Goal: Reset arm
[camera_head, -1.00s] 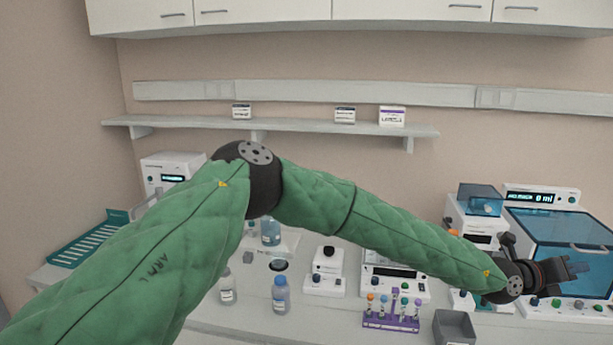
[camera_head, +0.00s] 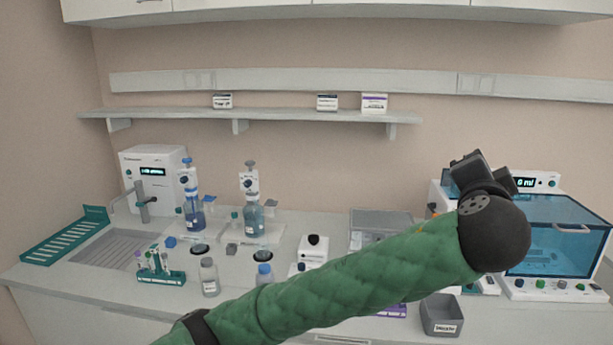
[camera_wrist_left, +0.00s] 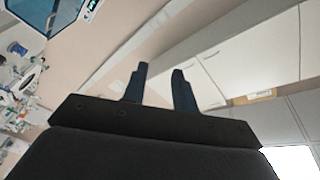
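My left arm in its green quilted sleeve crosses the lower part of the head view from the bottom left to a black wrist joint at the right. My left gripper (camera_head: 468,160) is raised above the bench in front of the blue-windowed cabinet machine; its fingers are hard to make out there. In the left wrist view the two dark fingers of the gripper (camera_wrist_left: 159,70) stand apart with nothing between them. They point toward the wall and the overhead cupboards. My right gripper is not in view.
The blue-windowed machine (camera_head: 555,240) and a grey bin (camera_head: 441,316) stand at the right. The arm partly covers a purple tube rack (camera_head: 393,311). A teal tube rack (camera_head: 161,277), bottles (camera_head: 209,277) and dispensers (camera_head: 252,212) stand left. A shelf (camera_head: 270,119) runs along the wall.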

